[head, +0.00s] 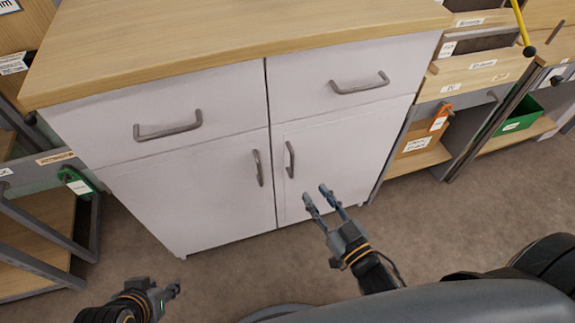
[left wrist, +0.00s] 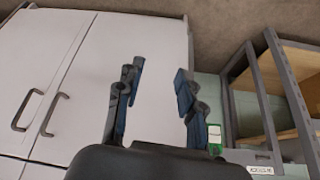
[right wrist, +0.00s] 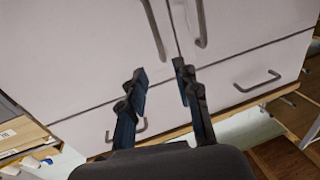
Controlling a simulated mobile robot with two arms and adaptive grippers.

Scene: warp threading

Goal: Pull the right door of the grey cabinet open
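The grey cabinet (head: 195,185) has pale doors and drawers under a wooden top. Its right door (head: 335,160) is shut, with a dark upright bar handle (head: 290,159) near the middle gap. My right gripper (head: 316,191) is open and empty in front of the right door, below and right of that handle, apart from it. In the right wrist view the handle (right wrist: 155,28) lies beyond the open fingers (right wrist: 158,67). My left gripper (head: 175,288) is low at the left, away from the cabinet; its fingers (left wrist: 159,68) are apart and empty in the left wrist view.
The left door (head: 195,195) with its handle (head: 258,167) is shut, as are both drawers above. A shelf with a green tag (head: 77,182) stands left of the cabinet. Shelving with a green bin (head: 520,120) stands right. Carpet floor (head: 230,270) before the cabinet is clear.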

